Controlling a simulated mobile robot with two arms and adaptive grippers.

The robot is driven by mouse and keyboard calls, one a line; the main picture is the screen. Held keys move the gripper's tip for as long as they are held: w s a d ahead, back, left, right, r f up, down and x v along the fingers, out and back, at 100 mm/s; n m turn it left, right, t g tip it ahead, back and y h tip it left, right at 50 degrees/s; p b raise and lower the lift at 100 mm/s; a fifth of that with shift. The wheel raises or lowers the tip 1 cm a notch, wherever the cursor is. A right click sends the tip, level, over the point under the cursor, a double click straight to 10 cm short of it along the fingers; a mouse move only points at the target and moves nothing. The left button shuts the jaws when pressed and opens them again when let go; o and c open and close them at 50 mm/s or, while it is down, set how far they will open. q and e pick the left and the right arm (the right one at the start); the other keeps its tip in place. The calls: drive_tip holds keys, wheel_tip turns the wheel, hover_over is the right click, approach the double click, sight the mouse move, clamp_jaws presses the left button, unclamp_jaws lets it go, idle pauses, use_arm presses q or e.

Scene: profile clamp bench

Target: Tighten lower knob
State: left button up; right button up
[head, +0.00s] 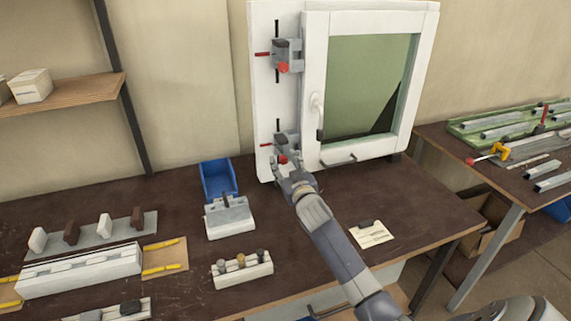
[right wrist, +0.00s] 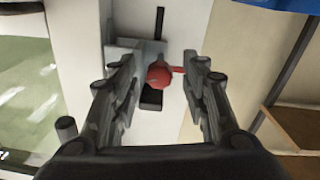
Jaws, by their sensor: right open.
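The lower knob is red and round and sits on the lower grey clamp (head: 284,143) at the left side of the white window frame. In the right wrist view the red knob (right wrist: 160,76) lies between my two fingers, near their tips. In the head view a bit of the knob (head: 283,159) shows beside my gripper. My right gripper (head: 281,165) is open around the knob, and I cannot tell if either finger touches it. The upper clamp (head: 288,52) has a like red knob (head: 283,68). My left gripper is not in view.
The white window frame (head: 312,90) stands upright at the back of the dark bench (head: 330,210). A blue bin (head: 218,180) and a grey block holder (head: 230,218) stand left of my arm. A white card (head: 372,236) lies to its right.

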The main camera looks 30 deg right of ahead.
drive_tip(key=shift+c, duration=0.4)
clamp_jaws()
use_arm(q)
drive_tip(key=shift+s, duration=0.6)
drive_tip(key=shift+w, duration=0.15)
use_arm(e)
drive_tip(key=shift+m, duration=0.3)
drive_tip(key=shift+r+m+p, duration=0.1)
drive_tip(key=shift+m+p, duration=0.2)
drive_tip(key=shift+m, duration=0.2)
drive_tip(key=m+p, duration=0.1)
drive_tip(key=m, duration=0.2)
drive_tip(key=shift+m, duration=0.4)
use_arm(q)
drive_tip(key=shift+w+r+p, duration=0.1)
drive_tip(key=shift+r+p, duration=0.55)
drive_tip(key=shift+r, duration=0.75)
use_arm(e)
drive_tip(key=shift+m, duration=1.5)
